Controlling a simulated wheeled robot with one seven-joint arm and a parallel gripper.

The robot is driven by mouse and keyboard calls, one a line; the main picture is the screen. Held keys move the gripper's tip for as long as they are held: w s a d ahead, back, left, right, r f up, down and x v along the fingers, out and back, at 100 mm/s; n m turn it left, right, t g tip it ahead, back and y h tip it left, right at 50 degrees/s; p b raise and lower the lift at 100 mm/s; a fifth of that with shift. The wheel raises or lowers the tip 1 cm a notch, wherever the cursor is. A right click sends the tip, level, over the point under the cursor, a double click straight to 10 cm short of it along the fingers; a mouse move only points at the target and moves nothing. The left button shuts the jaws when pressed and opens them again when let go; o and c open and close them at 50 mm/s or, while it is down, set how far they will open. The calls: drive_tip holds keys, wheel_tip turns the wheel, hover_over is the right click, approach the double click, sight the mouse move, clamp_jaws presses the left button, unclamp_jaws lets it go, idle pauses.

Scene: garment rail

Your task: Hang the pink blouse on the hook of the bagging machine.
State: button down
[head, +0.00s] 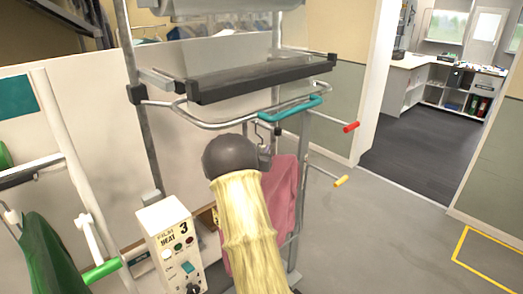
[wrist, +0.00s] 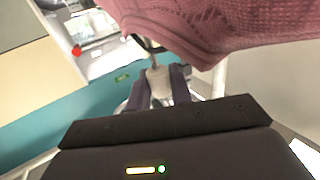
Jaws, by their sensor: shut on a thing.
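The pink blouse (head: 284,196) hangs below and beside my gripper (head: 266,148), inside the bagging machine's frame. In the wrist view its knitted cloth (wrist: 225,28) fills the top. In that view my gripper (wrist: 158,82) is shut on a pale piece at the blouse's hanger. The bagging machine (head: 152,135) stands in front of me, with a black bar (head: 250,77) and a teal handle (head: 290,110). A thin metal hook shape (head: 258,124) shows just above my gripper, under the handle; I cannot tell whether it is the machine's hook or the hanger's. My forearm covers part of the blouse.
A control box (head: 170,245) marked "FILM HEAT 3" stands left of my arm. Red-tipped (head: 350,127) and yellow-tipped (head: 341,181) rods stick out at the machine's right. A rail with a green garment (head: 48,255) is at the left. The floor (head: 390,225) at right is clear.

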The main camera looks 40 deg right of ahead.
drive_tip(key=shift+f, duration=0.3)
drive_tip(key=c, duration=1.2)
unclamp_jaws()
drive_tip(key=shift+o, duration=0.2)
drive_tip(key=shift+s+a+f+b, duration=0.1)
drive_tip(key=shift+s+a+b, duration=0.35)
drive_tip(key=shift+a+b, duration=0.2)
drive_tip(key=b+v, duration=0.6)
drive_tip(key=v, duration=1)
drive_tip(key=shift+w, duration=0.15)
